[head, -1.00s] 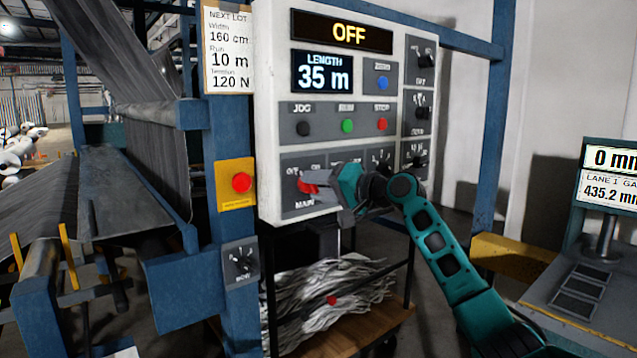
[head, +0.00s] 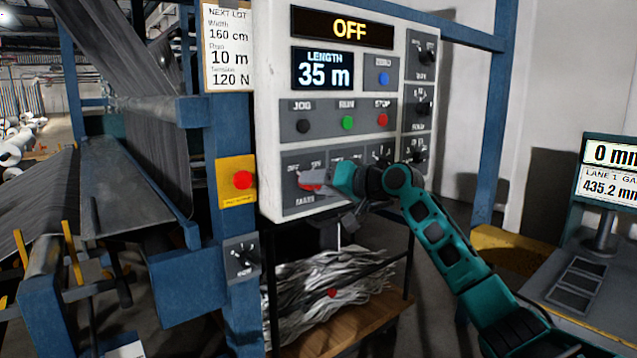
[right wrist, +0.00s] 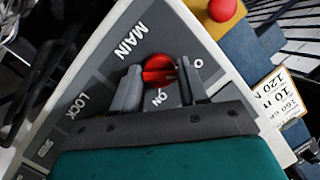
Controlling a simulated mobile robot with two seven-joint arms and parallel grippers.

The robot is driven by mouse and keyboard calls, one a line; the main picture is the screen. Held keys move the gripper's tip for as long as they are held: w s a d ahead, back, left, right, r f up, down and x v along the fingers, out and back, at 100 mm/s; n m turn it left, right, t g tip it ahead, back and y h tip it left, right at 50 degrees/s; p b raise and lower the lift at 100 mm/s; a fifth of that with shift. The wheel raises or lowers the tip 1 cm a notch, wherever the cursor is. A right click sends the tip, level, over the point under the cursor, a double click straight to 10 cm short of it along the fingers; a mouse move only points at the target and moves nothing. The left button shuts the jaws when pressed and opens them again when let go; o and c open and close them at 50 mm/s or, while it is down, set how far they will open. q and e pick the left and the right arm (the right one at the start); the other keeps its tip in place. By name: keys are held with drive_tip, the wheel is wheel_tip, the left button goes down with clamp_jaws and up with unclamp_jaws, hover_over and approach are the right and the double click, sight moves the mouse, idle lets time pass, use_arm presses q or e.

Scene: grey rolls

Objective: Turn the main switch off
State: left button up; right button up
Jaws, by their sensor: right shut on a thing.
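The main switch is a round red knob (right wrist: 158,68) on the lower left of the control panel (head: 275,120), above the word MAIN. A little of its red shows in the head view (head: 309,187). My right gripper (right wrist: 157,76) is shut on the knob, one finger on each side. In the head view the gripper (head: 325,180) reaches in from the right and covers part of the switch plate. ON and the start of another label show around the knob in the wrist view. My left gripper is not in view.
Jog, run and stop buttons (head: 347,122) sit above the switch, with other knobs (head: 421,107) at the panel's right. A red button on a yellow plate (head: 243,180) is left of the panel. A cart of grey scraps (head: 325,290) stands below.

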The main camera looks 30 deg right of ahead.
drive_tip(key=shift+f, duration=0.2)
drive_tip(key=o, duration=1)
drive_tip(key=shift+d, duration=0.1)
drive_tip(key=shift+r, duration=0.15)
drive_tip(key=shift+b+v, duration=1.15)
drive_tip(key=shift+v, duration=5.35)
